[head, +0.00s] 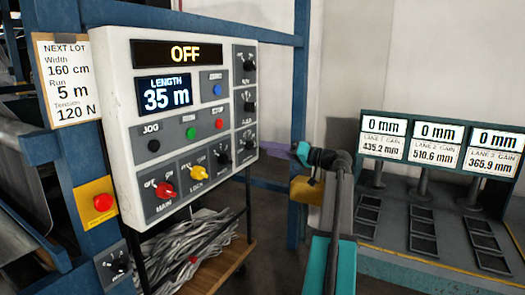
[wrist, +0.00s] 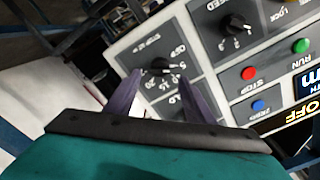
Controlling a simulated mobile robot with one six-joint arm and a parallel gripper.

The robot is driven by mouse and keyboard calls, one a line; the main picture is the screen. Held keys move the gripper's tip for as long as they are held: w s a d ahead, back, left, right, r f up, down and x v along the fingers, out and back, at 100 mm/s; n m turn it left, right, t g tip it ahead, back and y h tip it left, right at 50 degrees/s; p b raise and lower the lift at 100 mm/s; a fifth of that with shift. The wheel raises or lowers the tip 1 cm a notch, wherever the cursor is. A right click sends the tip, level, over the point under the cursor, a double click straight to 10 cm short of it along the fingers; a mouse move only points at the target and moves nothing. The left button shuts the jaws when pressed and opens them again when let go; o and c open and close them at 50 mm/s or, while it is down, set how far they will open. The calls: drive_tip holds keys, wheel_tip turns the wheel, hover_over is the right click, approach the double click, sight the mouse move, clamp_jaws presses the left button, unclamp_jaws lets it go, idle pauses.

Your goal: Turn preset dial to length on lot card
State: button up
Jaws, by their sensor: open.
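The lot card (head: 68,80) on the left post reads width 160 cm, run 5 m, tension 120 N. The length display (head: 165,95) on the white control panel (head: 118,60) reads 35 m. My gripper (head: 272,147) is open at the panel's right edge. In the wrist view its purple fingertips (wrist: 159,75) stand either side of a black dial (wrist: 158,67), apparently the lowest of the right column (head: 249,138). Contact cannot be told.
The top display (head: 180,54) reads OFF. A red main switch (head: 165,190), a yellow lock switch (head: 198,172) and coloured buttons lie close by. A red emergency button (head: 103,202) is at left. A blue post (head: 300,110) and lane displays (head: 438,137) stand right.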

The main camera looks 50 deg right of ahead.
drive_tip(key=v, duration=0.7)
drive_tip(key=shift+s+b, duration=0.3)
drive_tip(key=shift+b, duration=0.15)
drive_tip(key=shift+d, duration=0.1)
